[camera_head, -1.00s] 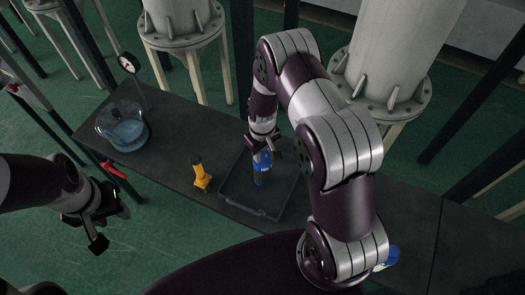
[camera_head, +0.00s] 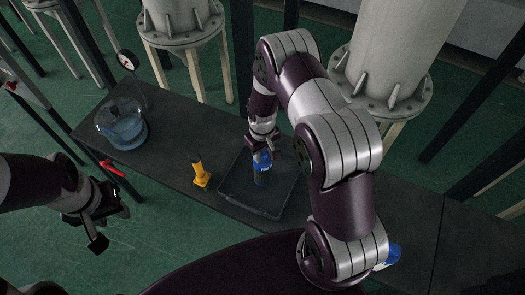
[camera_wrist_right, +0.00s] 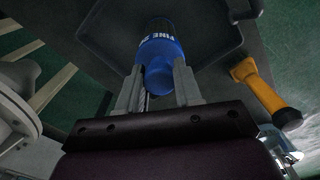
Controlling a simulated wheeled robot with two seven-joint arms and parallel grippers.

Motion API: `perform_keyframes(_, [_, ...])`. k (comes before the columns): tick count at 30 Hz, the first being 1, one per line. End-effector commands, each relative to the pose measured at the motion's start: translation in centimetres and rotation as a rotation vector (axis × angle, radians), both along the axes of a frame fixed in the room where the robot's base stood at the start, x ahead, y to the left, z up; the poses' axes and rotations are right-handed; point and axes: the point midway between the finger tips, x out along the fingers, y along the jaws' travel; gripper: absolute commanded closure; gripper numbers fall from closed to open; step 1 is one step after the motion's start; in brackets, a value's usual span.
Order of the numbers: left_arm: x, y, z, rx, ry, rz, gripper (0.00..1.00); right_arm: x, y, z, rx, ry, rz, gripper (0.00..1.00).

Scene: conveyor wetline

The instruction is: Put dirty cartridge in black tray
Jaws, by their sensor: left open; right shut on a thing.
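A cartridge with a bright blue cap (camera_head: 263,161) is held by my right gripper (camera_head: 262,148) over the black tray (camera_head: 245,207). In the right wrist view the blue cap (camera_wrist_right: 160,55) with white lettering sits between the two fingers of my right gripper (camera_wrist_right: 158,88), with the tray (camera_wrist_right: 108,40) behind it. The cartridge's lower part is dark in the head view, and I cannot tell whether it touches the tray floor. My left gripper (camera_head: 100,220) is open and empty, off the table's front edge at the left.
A clear vessel with blue liquid (camera_head: 122,125), a gauge (camera_head: 128,60) and a red handle (camera_head: 112,168) are at the left. Another blue-and-white item (camera_head: 391,256) is partly behind my right arm. Large cylinders stand behind the table.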

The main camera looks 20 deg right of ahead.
Motion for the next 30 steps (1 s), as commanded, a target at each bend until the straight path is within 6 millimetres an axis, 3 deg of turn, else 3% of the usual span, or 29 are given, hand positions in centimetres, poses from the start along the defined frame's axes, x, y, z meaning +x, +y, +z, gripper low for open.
perform_keyframes(1, [0.0,0.0,-0.2,0.0,0.0,0.0,0.57,0.0,0.0,-0.2,0.0,-0.001,0.0,1.0])
perform_keyframes(2, [0.0,0.0,-0.1,0.0,0.0,0.0,0.57,0.0,0.0,-0.1,0.0,-0.001,0.0,0.59])
perform_keyframes(4, [0.0,0.0,0.0,0.0,0.0,0.0,0.57,0.0,0.0,-0.1,0.0,-0.001,0.0,0.36])
perform_keyframes(13, [0.0,0.0,-0.1,0.0,0.0,0.0,0.57,0.0,0.0,0.0,0.0,0.0,0.0,0.36])
perform_keyframes(17, [0.0,0.0,-0.5,0.0,0.0,0.0,0.57,0.1,0.0,1.2,0.0,-0.004,0.0,0.36])
perform_keyframes(27, [0.0,0.0,-2.4,0.0,0.0,0.0,0.57,0.2,0.0,9.6,-0.001,-0.006,0.0,0.36])
perform_keyframes(30, [0.0,0.0,-2.6,0.0,0.0,0.0,0.57,0.2,0.0,11.3,0.0,-0.003,0.0,0.36])
